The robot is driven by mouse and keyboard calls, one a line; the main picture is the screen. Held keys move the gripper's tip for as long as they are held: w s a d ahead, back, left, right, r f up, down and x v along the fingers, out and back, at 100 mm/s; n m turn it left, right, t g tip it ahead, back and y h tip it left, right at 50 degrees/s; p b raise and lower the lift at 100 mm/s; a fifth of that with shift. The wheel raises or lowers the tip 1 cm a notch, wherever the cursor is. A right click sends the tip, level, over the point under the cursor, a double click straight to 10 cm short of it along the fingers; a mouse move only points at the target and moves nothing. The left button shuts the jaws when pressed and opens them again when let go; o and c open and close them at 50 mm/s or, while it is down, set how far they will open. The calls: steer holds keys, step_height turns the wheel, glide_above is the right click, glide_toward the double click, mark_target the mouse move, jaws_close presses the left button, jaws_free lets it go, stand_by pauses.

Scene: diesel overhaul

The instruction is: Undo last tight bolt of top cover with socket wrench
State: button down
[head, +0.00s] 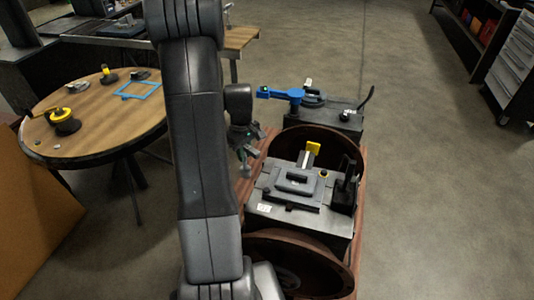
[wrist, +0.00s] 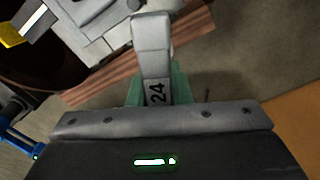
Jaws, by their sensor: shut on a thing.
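My gripper (head: 247,150) is beside the engine block (head: 340,222), to the left of its top cover (head: 297,184) in the head view. The wrench's end (head: 245,169) hangs below the gripper in the head view, apart from the cover. The cover is a dark grey plate with a raised handle-like frame. The tight bolt cannot be made out.
Brown round housings (head: 300,266) stand before and behind the block, on a reddish wooden base (wrist: 110,75). A blue tool (head: 285,95) sits on a dark block (head: 338,119) behind. A round table (head: 100,135) with parts stands left. The floor at right is clear.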

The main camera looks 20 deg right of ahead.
steer(key=s+d+n, duration=0.2)
steer(key=s+d, duration=0.1)
steer(key=d, duration=0.4)
step_height(320, 180, down, 7)
steer(key=m+b, duration=0.4)
steer(key=m, duration=2.8)
steer(key=shift+a+m, duration=0.2)
steer(key=shift+m, duration=0.2)
